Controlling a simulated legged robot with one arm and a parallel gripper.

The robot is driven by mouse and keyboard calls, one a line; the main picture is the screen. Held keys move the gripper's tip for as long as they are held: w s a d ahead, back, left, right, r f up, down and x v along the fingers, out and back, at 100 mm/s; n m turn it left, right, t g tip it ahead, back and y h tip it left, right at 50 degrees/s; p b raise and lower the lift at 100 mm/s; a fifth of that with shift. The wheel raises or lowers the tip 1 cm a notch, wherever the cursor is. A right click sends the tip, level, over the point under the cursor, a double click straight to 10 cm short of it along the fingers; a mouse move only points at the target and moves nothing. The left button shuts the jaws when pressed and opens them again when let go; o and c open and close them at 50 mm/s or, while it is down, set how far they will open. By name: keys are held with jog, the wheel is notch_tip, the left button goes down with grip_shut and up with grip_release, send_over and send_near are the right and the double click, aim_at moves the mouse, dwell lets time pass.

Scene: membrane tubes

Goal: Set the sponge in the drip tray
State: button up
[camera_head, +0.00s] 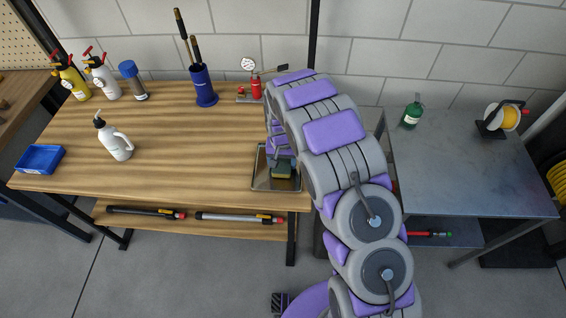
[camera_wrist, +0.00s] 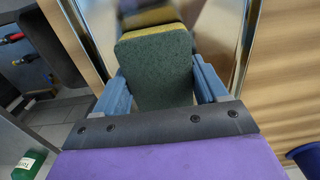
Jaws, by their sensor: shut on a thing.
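The sponge (camera_wrist: 155,72), dark green with a yellow edge, is held between the two blue fingers of my gripper (camera_wrist: 160,85). In the head view the sponge (camera_head: 282,173) shows small below my gripper (camera_head: 281,156), over the drip tray. The drip tray (camera_head: 262,184) is a shallow, shiny metal tray at the right front of the wooden bench. Its reflective floor (camera_wrist: 214,32) fills the space beyond the sponge in the wrist view, with a blurred reflection of the sponge. I cannot tell whether the sponge touches the tray floor.
A metal table (camera_head: 460,170) at right holds a green bottle (camera_head: 412,113) and a reel (camera_head: 501,118). The bench's middle is clear.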

aim_at(281, 162)
jog(key=a, duration=0.2)
jog(key=shift+a+f, duration=0.1)
jog(key=shift+a, duration=0.2)
jog(key=o, duration=0.8)
jog(key=shift+s+a, duration=0.1)
jog(key=shift+a, duration=0.15)
jog(key=shift+o, duration=1.5)
jog(key=shift+d, duration=1.55)
jog(key=shift+a+r+p, duration=0.45)
jog(key=shift+a+r, duration=0.95)
jog(key=shift+r, duration=0.15)
jog(key=shift+r+p, duration=0.75)
jog(key=shift+r, duration=3.85)
jog(key=s+d+r, duration=1.2)
jog(key=s+r, duration=0.1)
jog(key=r, duration=0.1)
jog(key=s+d+r+g, duration=0.1)
jog(key=s+d+r, duration=0.1)
jog(key=s, duration=1.1)
jog(key=s+d+r, duration=0.3)
jog(key=s, duration=1)
jog(key=shift+s+g, duration=0.4)
